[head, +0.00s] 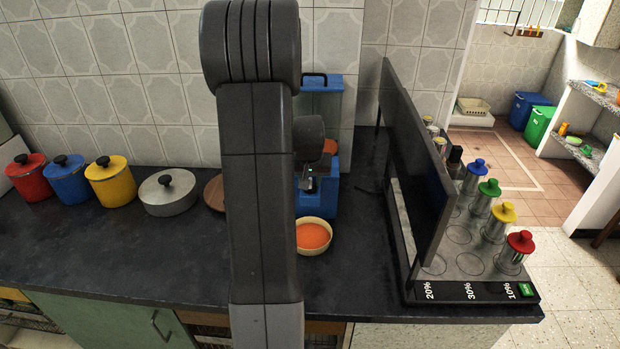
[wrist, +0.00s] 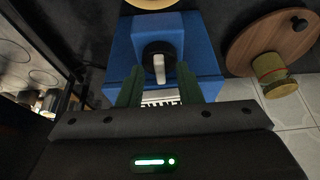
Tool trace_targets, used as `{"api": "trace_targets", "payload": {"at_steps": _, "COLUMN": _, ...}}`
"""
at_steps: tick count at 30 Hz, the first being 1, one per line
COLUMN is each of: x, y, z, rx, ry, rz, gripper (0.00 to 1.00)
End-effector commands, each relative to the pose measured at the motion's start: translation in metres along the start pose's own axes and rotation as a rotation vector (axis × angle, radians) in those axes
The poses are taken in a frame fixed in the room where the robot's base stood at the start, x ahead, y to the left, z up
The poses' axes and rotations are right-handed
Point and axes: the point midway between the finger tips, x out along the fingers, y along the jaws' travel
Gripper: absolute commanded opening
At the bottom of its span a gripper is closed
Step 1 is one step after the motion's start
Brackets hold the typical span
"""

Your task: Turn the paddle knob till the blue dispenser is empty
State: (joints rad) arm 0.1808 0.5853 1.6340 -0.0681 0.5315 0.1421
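The blue dispenser (head: 317,203) stands on the dark counter, partly hidden behind my arm. Its upper container (head: 320,104) looks greenish and see-through under a blue lid, with a patch of orange contents (head: 330,146) low down. A cream bowl (head: 313,249) holding orange grains (head: 312,236) sits in front of it. In the wrist view the white paddle knob (wrist: 159,70) sits on a black round hub on the dispenser's blue body (wrist: 190,38). My gripper (wrist: 160,82) is open, its green fingers apart on either side of the paddle's line. Contact with the paddle cannot be told.
A dark upright panel (head: 410,150) and a rack of steel tumblers with coloured lids (head: 510,252) stand to the right. Red, blue and yellow canisters (head: 110,182) and a grey lidded pot (head: 168,193) stand to the left. The front left counter is clear.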

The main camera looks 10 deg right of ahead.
Motion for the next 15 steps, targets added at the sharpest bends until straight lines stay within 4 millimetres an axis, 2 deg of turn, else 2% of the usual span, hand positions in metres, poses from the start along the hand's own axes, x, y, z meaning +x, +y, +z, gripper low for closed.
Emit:
{"api": "trace_targets", "payload": {"at_steps": 6, "x": 0.0003, "y": 0.0, "z": 0.0, "rx": 0.0, "ry": 0.0, "rz": 0.0, "gripper": 0.32}}
{"api": "trace_targets", "payload": {"at_steps": 11, "x": 0.0002, "y": 0.0, "z": 0.0001, "rx": 0.0, "ry": 0.0, "rz": 0.0, "gripper": 0.02}}
{"api": "trace_targets", "payload": {"at_steps": 15, "x": 0.0001, "y": 0.0, "z": 0.0001, "rx": 0.0, "ry": 0.0, "rz": 0.0, "gripper": 0.0}}
